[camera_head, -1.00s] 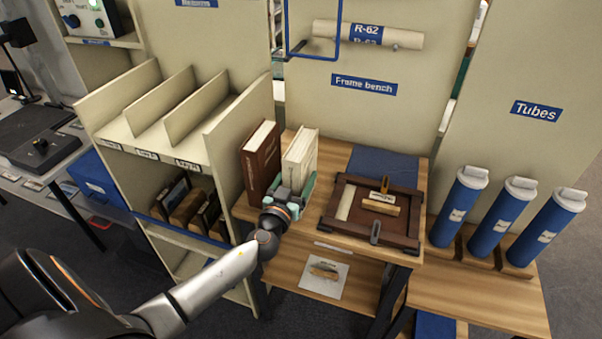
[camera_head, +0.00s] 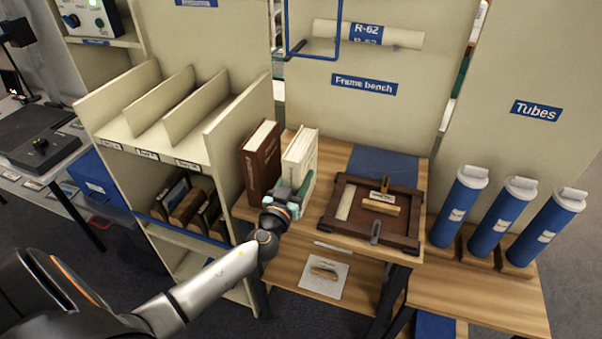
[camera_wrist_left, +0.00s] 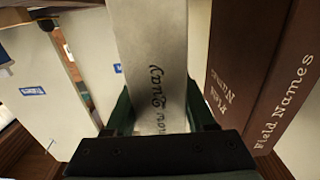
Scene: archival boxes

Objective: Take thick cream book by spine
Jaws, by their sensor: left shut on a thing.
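The thick cream book (camera_head: 300,158) stands upright on the wooden bench, its spine toward me. My left gripper (camera_head: 291,190) is at the lower part of its spine. In the left wrist view the cream spine (camera_wrist_left: 152,60), with dark lettering, runs between the two green fingers (camera_wrist_left: 158,112). The gripper is shut on the book. The book's lower part is hidden behind the gripper, so I cannot tell whether it touches the bench top. My right gripper is not in view.
A brown book (camera_head: 260,162) stands just left of the cream one; its spine reads "Field Names" in the wrist view (camera_wrist_left: 275,85). A dark wooden frame (camera_head: 340,205) lies to the right on the bench. A cream shelf unit (camera_head: 235,135) stands close on the left.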

